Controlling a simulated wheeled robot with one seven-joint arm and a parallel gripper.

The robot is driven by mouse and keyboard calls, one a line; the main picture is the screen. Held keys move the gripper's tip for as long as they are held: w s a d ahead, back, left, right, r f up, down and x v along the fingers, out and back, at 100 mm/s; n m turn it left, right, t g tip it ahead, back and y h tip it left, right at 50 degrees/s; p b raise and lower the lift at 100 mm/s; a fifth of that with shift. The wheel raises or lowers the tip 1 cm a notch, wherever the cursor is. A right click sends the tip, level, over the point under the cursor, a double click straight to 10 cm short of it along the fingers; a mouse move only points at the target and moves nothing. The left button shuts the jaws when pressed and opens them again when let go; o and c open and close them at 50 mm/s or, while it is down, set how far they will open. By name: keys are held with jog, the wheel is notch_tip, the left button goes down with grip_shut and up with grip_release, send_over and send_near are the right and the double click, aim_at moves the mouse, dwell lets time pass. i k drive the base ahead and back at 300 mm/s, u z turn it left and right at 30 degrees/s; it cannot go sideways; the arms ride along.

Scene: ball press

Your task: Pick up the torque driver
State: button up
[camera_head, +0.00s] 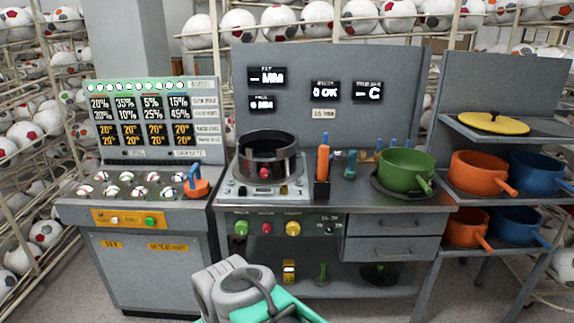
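An orange-handled tool (323,160) stands upright in a black holder (322,189) on the middle bench; it looks like the torque driver, but I cannot be sure. Its lower end is hidden in the holder. A smaller teal tool (350,163) stands just right of it, also a possible match. Part of my grey and teal arm shows at the bottom centre, in front of the bench and apart from both tools. My gripper's fingers are not visible.
A round press (266,155) stands left of the holder, and a green pot (405,168) sits to the right. An orange and blue tool (196,184) rests on the left console (140,215). Coloured pots fill the right shelf. Ball racks stand behind.

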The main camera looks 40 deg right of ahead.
aim_at(324, 149)
jog(key=z, duration=0.2)
jog(key=i, duration=0.7)
jog(key=z, duration=0.55)
jog(key=i, duration=0.6)
